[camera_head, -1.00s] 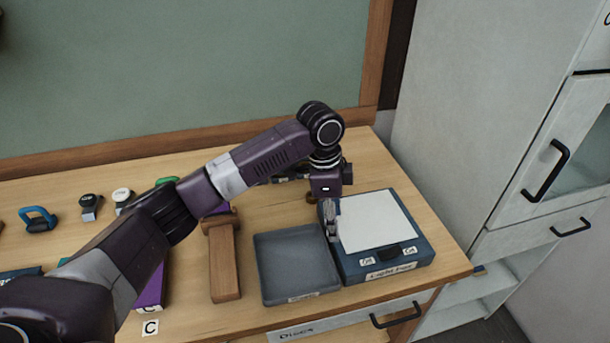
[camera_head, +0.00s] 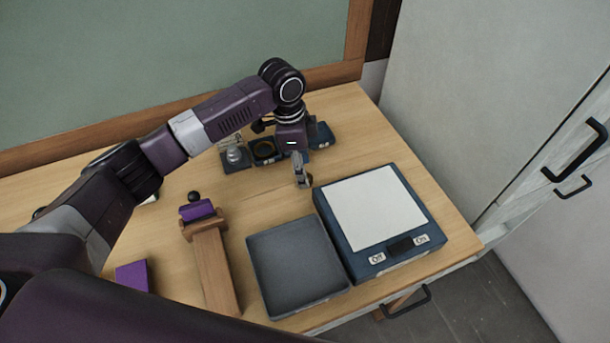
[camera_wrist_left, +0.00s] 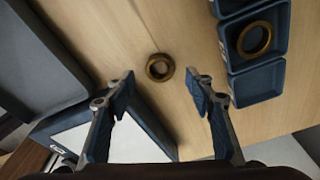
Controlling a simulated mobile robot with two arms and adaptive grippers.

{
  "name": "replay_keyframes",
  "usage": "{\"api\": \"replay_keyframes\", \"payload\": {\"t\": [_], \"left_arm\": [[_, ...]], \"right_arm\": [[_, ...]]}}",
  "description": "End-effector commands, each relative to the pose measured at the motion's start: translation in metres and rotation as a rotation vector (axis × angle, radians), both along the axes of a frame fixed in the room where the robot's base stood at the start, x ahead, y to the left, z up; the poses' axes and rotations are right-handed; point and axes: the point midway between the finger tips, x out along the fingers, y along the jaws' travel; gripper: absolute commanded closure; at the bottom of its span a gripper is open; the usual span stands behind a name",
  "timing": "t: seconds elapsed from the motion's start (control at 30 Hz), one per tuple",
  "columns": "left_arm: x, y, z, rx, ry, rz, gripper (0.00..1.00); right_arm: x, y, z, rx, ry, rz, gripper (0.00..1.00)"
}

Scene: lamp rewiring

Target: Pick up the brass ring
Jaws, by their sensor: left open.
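A brass ring (camera_wrist_left: 151,70) lies flat on the bare wooden table in the left wrist view, just beyond and between my fingertips. My left gripper (camera_wrist_left: 160,82) is open and empty, with one finger on each side of the ring's line; it points down above the table. In the head view my left gripper (camera_head: 301,176) hangs behind the grey tray and the scale, and the ring beside it is mostly hidden. A second brass ring (camera_wrist_left: 267,38) sits in a blue bin (camera_wrist_left: 262,85) to the right. My right gripper is out of view.
The grey tray (camera_head: 297,268) and the blue scale with a white plate (camera_head: 372,208) stand in front of the gripper. Several small bins (camera_head: 236,165) stand behind it. A wooden stand (camera_head: 213,265) holds a purple piece (camera_head: 196,210) on the left.

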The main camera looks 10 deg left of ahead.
Motion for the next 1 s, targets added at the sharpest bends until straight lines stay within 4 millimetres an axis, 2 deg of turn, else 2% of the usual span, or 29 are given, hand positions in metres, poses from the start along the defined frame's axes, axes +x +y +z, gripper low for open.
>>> {"api": "replay_keyframes", "payload": {"t": [0.03, 0.2, 0.47, 0.8, 1.0], "left_arm": [[-0.003, 0.002, -0.004, 0.001, 0.004, 0.002, 0.51], [-0.001, -0.002, -0.025, 0.0, 0.0, 0.0, 0.51], [-0.001, -0.002, -0.028, 0.0, -0.001, 0.0, 0.51], [-0.001, -0.002, -0.028, 0.0, -0.001, 0.0, 0.88], [-0.001, -0.002, -0.027, 0.0, -0.001, 0.0, 0.88]], "right_arm": [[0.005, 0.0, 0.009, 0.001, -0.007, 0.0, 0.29], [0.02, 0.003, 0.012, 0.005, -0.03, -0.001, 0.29], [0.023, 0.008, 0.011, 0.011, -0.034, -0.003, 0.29], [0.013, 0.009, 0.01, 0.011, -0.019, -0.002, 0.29], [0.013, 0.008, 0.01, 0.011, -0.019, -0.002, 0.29]]}}
